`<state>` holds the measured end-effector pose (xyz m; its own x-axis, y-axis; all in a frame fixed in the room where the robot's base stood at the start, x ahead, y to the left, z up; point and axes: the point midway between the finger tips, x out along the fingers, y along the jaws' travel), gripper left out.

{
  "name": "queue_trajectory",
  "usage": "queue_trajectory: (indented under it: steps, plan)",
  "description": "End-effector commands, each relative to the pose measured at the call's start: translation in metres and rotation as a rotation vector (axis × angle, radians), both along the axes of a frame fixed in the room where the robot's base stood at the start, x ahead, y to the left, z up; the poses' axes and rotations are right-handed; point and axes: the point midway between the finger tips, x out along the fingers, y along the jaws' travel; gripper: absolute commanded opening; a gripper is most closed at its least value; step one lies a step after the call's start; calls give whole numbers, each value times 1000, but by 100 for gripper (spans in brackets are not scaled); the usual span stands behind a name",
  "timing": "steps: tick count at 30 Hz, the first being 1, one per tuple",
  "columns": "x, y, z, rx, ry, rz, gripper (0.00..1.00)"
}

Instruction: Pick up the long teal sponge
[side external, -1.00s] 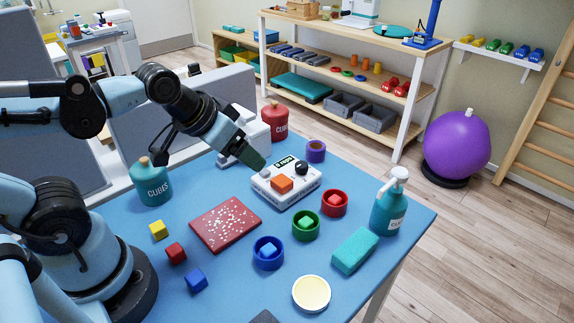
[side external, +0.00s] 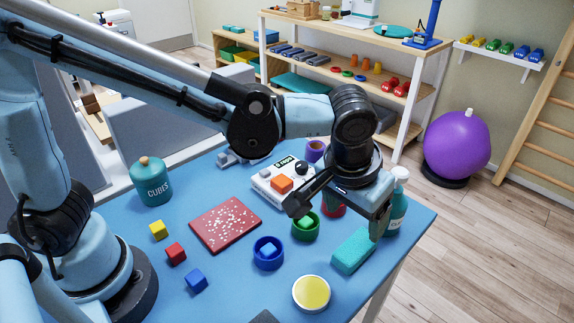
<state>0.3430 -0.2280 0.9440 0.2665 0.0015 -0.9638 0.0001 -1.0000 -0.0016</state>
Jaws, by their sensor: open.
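The long teal sponge (side external: 352,252) lies flat on the blue table near its right front edge. My gripper (side external: 334,222) points down over the right part of the table, with its jaws wide open and nothing between them. Its right finger overlaps the far right end of the sponge in the picture; whether it touches cannot be told.
A blue cup (side external: 268,254) and a yellow-topped round tub (side external: 311,292) stand left of and in front of the sponge. A teal pump bottle (side external: 398,207) stands close behind it. The red cup (side external: 334,209) is mostly hidden by my gripper.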

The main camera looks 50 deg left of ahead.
Motion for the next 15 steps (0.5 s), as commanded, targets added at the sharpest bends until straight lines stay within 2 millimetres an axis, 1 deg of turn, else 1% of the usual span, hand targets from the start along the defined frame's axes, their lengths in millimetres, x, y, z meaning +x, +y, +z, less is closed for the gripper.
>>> queue_trajectory:
  steps: [6,9,12,15]
  plan:
    - [10,1,-33,-2,0,3,78]
    - [14,0,-46,-1,-1,2,78]
    - [16,0,-55,-2,-1,0,78]
    - [17,1,-59,-2,-1,-1,78]
